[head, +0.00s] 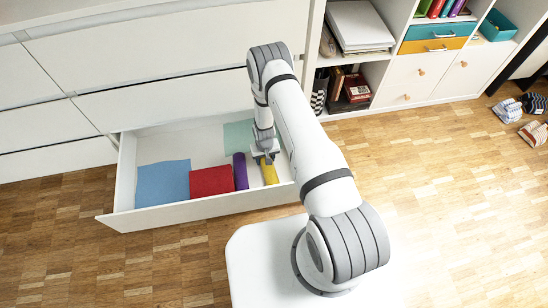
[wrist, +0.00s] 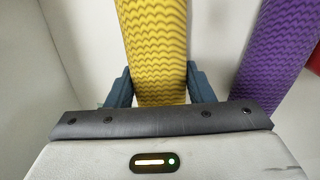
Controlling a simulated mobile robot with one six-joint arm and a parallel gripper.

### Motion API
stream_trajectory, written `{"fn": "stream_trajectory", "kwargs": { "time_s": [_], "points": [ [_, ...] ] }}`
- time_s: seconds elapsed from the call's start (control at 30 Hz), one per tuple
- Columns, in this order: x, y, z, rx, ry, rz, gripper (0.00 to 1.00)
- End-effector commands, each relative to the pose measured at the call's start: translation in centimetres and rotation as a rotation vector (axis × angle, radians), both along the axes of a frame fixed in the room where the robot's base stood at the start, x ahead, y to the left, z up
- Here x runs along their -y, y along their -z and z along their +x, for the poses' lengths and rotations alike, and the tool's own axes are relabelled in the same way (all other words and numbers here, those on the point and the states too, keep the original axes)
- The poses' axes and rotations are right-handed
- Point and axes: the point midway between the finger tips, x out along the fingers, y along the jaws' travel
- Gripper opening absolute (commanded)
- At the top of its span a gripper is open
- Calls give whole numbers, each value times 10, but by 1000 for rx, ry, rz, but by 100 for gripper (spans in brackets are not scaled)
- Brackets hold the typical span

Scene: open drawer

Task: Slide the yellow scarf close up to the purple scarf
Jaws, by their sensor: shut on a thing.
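The yellow scarf (head: 269,174) is a roll with a wavy pattern, lying in the open drawer. It fills the upper middle of the wrist view (wrist: 157,45). The purple scarf (head: 240,171) is a roll lying to the left of the yellow one in the head view. In the wrist view it is at the right (wrist: 275,62), with a strip of pale drawer floor between the two rolls.
The white drawer (head: 205,208) also holds a red folded cloth (head: 211,181) beside the purple scarf, a blue cloth (head: 163,183) at the left and a pale green cloth (head: 238,135) at the back. A drawer wall (wrist: 35,60) stands left of the yellow scarf in the wrist view.

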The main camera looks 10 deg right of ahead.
Motion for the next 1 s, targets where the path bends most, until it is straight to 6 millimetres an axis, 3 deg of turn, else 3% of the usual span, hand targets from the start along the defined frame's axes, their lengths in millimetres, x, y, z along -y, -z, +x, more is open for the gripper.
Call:
{"fn": "stream_trajectory", "kwargs": {
  "time_s": [0.3,0.67,0.7,1.0],
  "points": [
    [-19,1,0,-1,9,0,22],
    [-20,0,1,0,14,0,22],
    [-20,0,1,0,15,0,48],
    [-19,0,1,0,15,0,73]
  ]
}}
